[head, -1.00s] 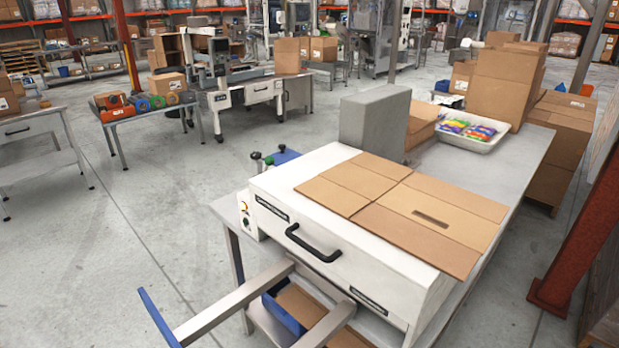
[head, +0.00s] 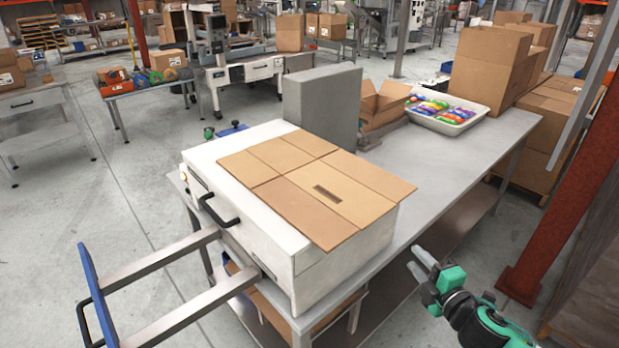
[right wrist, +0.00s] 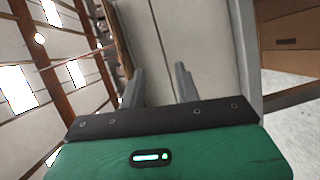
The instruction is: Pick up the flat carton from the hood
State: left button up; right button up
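The flat carton (head: 318,190) is a brown folded cardboard sheet with a dark slot. It lies on the white hood (head: 330,262) of a machine on the grey table, its near right edge reaching past the hood's top. My right gripper (head: 418,263) is to the right of the hood, beyond the table's near right edge, apart from the carton. Its two grey fingers also show spread with nothing between them in the right wrist view (right wrist: 160,84). My left gripper is out of view.
A grey block (head: 322,105) stands behind the hood. An open box (head: 384,100) and a white tray (head: 446,121) of colourful packets are farther back on the table (head: 440,165). A red post (head: 560,210) stands at the right. Metal rails (head: 190,310) stick out at the front left.

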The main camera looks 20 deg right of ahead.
jog(key=s+a+r+n+t+y, duration=0.1)
jog(key=a+r+n, duration=0.15)
jog(key=r, duration=0.35)
jog(key=w+a+p, duration=0.2)
jog(key=w+p, duration=0.3)
jog(key=w, duration=0.8)
jog(key=shift+w+r+m, duration=0.15)
jog(key=shift+w+m, duration=0.05)
jog(key=shift+m, duration=0.15)
jog(key=shift+y, duration=0.3)
grip_shut()
